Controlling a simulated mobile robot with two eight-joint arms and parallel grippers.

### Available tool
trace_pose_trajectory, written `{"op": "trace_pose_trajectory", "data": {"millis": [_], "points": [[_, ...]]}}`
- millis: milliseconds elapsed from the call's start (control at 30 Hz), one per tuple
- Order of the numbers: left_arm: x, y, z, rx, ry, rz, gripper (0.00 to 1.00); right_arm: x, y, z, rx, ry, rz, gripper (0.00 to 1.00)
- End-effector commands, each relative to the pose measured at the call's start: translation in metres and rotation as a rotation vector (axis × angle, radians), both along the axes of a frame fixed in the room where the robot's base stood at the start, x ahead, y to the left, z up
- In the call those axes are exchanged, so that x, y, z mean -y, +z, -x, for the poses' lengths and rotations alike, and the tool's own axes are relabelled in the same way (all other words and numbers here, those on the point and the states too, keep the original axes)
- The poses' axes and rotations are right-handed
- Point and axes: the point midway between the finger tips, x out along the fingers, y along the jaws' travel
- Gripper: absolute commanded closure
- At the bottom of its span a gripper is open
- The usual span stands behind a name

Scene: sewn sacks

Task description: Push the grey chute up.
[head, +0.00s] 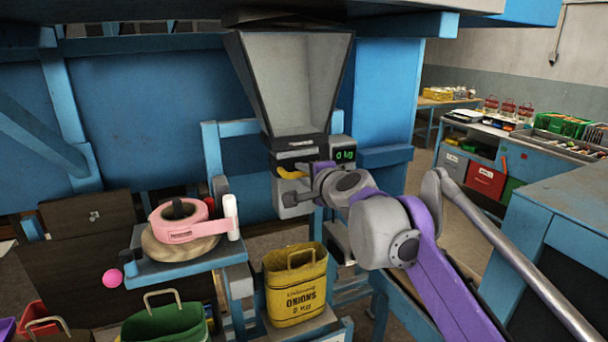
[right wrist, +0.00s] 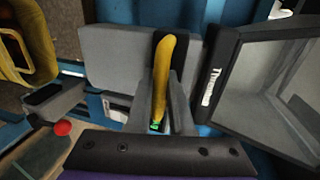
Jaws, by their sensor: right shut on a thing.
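The grey chute (head: 291,208) hangs below the grey hopper (head: 297,85) in the head view, with a yellow handle (head: 289,173) on its front. My right gripper (head: 302,172) reaches it from the right and is shut on the handle. In the right wrist view the yellow handle (right wrist: 162,75) stands between the fingers, and grey chute surface (right wrist: 108,52) shows beside it. The arm and gripper hide part of the chute in the head view. My left gripper is not in view.
A yellow sack (head: 295,290) stands open below the chute. A pink tape roll (head: 181,222) sits on a blue stand to the left, above a green sack (head: 165,325). A small display (head: 345,156) is right of the hopper mouth. A blue bench (head: 560,200) stands at the right.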

Motion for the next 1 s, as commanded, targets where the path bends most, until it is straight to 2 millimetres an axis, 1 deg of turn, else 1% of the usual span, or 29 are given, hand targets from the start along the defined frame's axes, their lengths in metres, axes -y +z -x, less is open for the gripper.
{"op": "trace_pose_trajectory", "data": {"millis": [33,167,433,567,667,900,1000], "points": [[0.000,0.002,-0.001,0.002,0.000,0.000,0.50,0.002,0.007,-0.001,0.007,-0.009,-0.004,0.75],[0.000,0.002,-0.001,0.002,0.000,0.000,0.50,0.002,0.006,-0.001,0.006,-0.007,-0.003,0.52],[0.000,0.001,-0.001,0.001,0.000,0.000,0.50,0.001,0.004,0.000,0.005,-0.005,-0.002,0.51],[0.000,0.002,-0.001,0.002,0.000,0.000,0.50,0.004,0.006,0.008,0.004,-0.005,-0.001,0.51],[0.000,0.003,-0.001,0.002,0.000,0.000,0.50,0.010,0.010,0.022,0.005,-0.006,-0.001,0.51],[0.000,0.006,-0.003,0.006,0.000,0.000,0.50,0.026,0.020,0.065,0.004,-0.006,-0.002,0.51],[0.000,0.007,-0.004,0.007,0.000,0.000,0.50,0.031,0.024,0.080,0.006,-0.007,-0.002,0.51]]}}
